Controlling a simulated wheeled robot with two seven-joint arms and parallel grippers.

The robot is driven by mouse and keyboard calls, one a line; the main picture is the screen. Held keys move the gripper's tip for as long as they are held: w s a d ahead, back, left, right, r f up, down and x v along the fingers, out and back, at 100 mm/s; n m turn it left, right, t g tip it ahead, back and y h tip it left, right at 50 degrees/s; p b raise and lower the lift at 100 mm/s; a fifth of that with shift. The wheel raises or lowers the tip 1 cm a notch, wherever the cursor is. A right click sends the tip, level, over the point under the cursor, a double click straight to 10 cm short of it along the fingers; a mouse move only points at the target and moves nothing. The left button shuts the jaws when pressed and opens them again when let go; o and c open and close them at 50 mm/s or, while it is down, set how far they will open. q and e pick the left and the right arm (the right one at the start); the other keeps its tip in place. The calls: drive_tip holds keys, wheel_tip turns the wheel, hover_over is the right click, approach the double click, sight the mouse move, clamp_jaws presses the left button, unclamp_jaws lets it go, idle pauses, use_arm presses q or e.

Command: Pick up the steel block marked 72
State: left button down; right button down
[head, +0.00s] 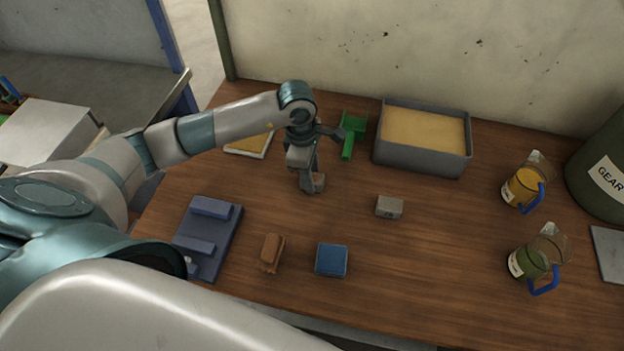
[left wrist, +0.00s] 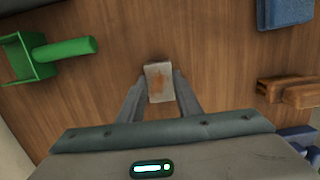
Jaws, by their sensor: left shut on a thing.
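My left gripper (head: 313,183) points down over the middle of the wooden table. It is shut on a small grey steel block (left wrist: 159,82), which sits between the two fingers in the left wrist view. The block's visible face has a rusty brown patch, and I see no number on it. In the head view the fingers partly hide this block. Another grey steel block (head: 389,207) lies on the table to the right, clear of the gripper. It bears a dark mark too small to read surely. My right gripper is not in view.
A green scoop (head: 350,134) and a grey sand-filled tray (head: 422,161) stand behind. A blue block (head: 331,260), a brown brush-like thing (head: 271,253) and a blue stepped holder (head: 233,240) lie in front. Two jugs (head: 524,186) (head: 537,255) stand at right. The table's right-centre is clear.

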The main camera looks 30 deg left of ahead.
sight(314, 177)
use_arm(q)
drive_tip(key=shift+r, duration=0.2)
drive_tip(key=shift+w+r+b, duration=0.1)
drive_tip(key=shift+r+b, duration=0.5)
wheel_tip(314, 177, up, 2)
drive_tip(key=shift+r+b, duration=0.1)
drive_tip(key=shift+b, duration=0.6)
drive_tip(key=d+r+b, duration=0.4)
drive_tip(key=d+r, duration=0.3)
drive_tip(key=d, duration=0.4)
drive_tip(key=shift+d+r+b, duration=0.2)
drive_tip(key=shift+d+b, duration=0.1)
drive_tip(key=shift+d, duration=0.05)
